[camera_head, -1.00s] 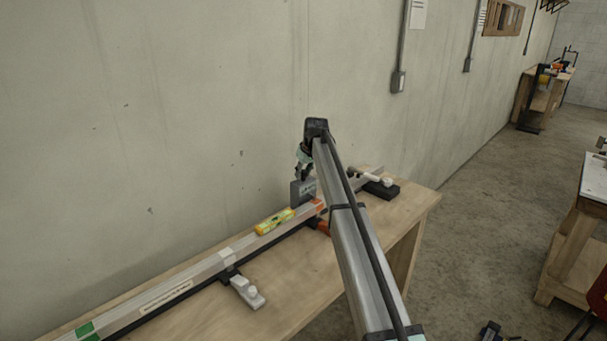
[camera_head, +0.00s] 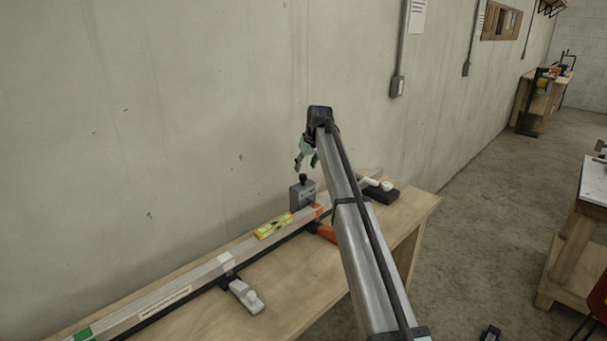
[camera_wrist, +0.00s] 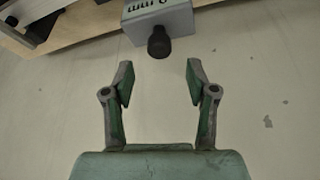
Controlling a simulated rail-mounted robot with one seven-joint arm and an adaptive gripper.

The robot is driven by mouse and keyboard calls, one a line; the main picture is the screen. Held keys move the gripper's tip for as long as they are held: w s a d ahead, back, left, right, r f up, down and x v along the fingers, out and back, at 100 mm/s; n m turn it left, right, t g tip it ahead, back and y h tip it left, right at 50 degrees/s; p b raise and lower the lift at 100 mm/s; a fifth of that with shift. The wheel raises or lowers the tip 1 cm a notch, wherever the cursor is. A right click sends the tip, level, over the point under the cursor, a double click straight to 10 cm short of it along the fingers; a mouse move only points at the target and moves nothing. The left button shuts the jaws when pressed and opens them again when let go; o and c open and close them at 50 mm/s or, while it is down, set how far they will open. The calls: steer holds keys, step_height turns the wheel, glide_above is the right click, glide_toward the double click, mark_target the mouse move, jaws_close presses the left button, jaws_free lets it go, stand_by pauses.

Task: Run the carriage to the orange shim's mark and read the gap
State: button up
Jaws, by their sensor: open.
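The carriage (camera_head: 303,197) is a grey block with a black knob on top, sitting on the long aluminium rail (camera_head: 192,272). An orange mark (camera_head: 319,210) shows on the rail close by the carriage's right side; I cannot tell whether they line up. My gripper (camera_head: 306,166) is open and empty above the knob, apart from it. In the wrist view, the carriage (camera_wrist: 163,22) and knob (camera_wrist: 159,43) lie beyond the spread fingertips of my gripper (camera_wrist: 158,78). The lettering on the carriage is only partly visible, and no gap reading can be made out.
A yellow level (camera_head: 274,226) lies along the rail left of the carriage. An orange piece (camera_head: 326,232) sits at the rail's front, partly behind my arm. A pale clamp (camera_head: 245,296) and a black block (camera_head: 381,194) are on the bench (camera_head: 290,280). The wall is close behind.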

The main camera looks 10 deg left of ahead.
steer(key=v, duration=0.5)
steer(key=shift+s+d+r, duration=0.1)
steer(key=shift+s+r, duration=0.05)
steer(key=shift+r, duration=0.05)
